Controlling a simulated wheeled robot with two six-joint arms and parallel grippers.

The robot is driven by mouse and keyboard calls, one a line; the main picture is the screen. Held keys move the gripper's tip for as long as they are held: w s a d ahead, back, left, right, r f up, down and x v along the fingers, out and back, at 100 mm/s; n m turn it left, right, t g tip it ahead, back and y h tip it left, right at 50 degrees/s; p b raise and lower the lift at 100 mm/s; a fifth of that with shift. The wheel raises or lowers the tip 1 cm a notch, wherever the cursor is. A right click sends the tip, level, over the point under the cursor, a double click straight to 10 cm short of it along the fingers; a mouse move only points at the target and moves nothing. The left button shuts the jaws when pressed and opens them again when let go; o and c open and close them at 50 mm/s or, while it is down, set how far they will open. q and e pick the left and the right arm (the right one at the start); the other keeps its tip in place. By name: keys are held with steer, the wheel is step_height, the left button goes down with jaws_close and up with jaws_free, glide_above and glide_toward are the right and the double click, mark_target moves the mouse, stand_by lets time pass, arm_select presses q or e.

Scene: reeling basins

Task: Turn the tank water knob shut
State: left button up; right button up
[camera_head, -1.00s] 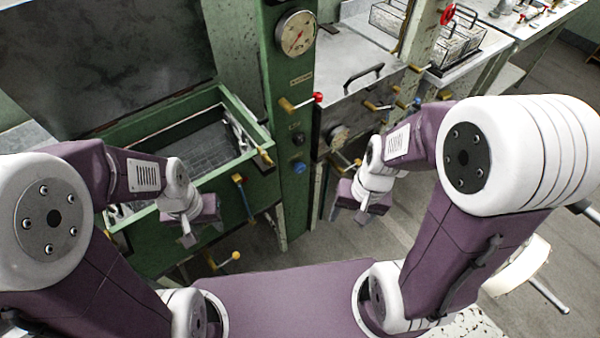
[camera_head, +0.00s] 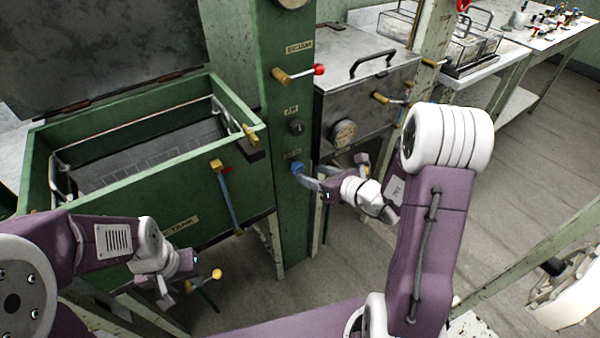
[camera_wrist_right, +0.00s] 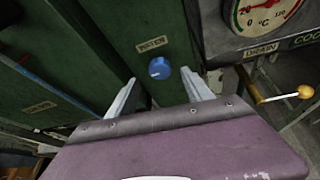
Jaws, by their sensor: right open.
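The blue water knob (camera_head: 297,168) sits on the front of the green post, below a black knob. In the right wrist view the same knob (camera_wrist_right: 160,68) is round, with a small pale mark on its face, under a label reading WATER. My right gripper (camera_wrist_right: 162,84) is open, its two pale fingers on either side of the knob in that view; I see gaps on both sides and cannot tell the depth. In the head view my right gripper (camera_head: 310,181) is close to the knob at its lower right. My left gripper (camera_head: 174,283) hangs low before the green tank.
The green tank (camera_head: 190,193) stands left of the post (camera_head: 290,218). A red-tipped lever (camera_head: 300,73) sticks out above. A metal box (camera_head: 350,95) with a gauge is to the right. A yellow-ball handle (camera_head: 217,274) is beside my left gripper. Open floor lies right.

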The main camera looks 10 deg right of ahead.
mark_target(301, 170)
steer(key=x, duration=0.6)
steer(key=shift+f+b, duration=0.15)
steer(key=shift+b, duration=0.25)
steer(key=shift+a, duration=0.1)
jaws_close()
steer(key=m+y+p, duration=0.2)
steer(key=m, duration=0.1)
steer(key=m+y, duration=0.1)
steer(key=m+p, duration=0.1)
steer(key=m+y+p, duration=0.1)
steer(key=m, duration=0.1)
steer(key=shift+d+f+y, duration=0.15)
steer(key=shift+d+y, duration=0.1)
steer(key=shift+y, duration=0.05)
steer(key=m+y+p, duration=0.1)
steer(key=m, duration=0.2)
steer(key=shift+f+t, duration=0.15)
steer(key=shift+t, duration=0.15)
steer(key=shift+f+m+t+y+p, duration=0.1)
steer(key=shift+m+t+y+p, duration=0.45)
steer(key=shift+m, duration=1.65)
steer(key=shift+w+t, duration=0.1)
steer(key=shift+t, duration=0.15)
